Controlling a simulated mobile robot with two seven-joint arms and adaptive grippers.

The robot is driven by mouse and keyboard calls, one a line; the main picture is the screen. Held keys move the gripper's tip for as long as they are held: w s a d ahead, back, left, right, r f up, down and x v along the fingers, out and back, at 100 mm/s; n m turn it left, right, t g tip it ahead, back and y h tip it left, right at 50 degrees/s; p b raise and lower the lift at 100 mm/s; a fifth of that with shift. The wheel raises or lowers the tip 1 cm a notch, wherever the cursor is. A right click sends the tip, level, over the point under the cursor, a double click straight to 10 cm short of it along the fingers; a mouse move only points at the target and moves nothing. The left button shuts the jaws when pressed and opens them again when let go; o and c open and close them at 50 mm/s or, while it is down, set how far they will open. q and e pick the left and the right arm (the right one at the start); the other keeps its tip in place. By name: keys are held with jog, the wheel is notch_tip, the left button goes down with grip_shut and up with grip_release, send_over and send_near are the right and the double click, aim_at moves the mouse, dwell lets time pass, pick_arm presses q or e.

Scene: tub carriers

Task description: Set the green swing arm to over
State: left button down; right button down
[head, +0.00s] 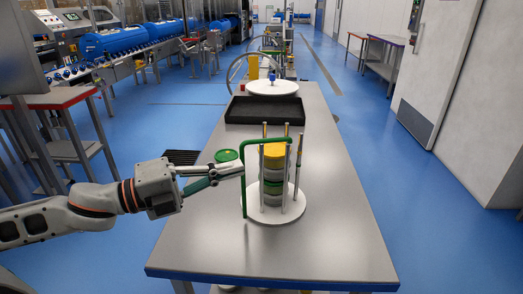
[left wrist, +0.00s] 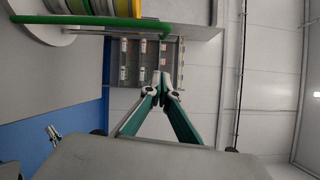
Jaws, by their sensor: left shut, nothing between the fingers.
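The green swing arm (head: 244,190) is a bent rod rising at the left edge of the carrier's white round base (head: 262,212). Its top bar runs right, level with the top of the stacked tubs (head: 273,170), and ends in a short downward bend. From this angle it crosses the upper stack; I cannot tell its exact depth. In the left wrist view the green bar (left wrist: 90,20) runs along the top left beside the discs. My left gripper (head: 241,168) is shut and empty, its tips close to the upright; contact is unclear. It also shows in the wrist view (left wrist: 161,80). My right gripper is not visible.
Several thin posts (head: 264,130) stand around the stack. A green-topped round piece (head: 226,155) is behind my left gripper. A black tray (head: 264,110) and a white disc with a blue knob (head: 272,87) lie farther back. The table's (head: 335,225) right and front are clear.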

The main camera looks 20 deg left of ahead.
pick_arm(q)
jog(key=w+d+p, duration=0.3)
jog(key=w, duration=0.5)
jog(key=shift+w+d+r, duration=0.25)
jog(key=shift+w+r, duration=0.05)
jog(key=shift+r, duration=0.05)
dwell(0.5)
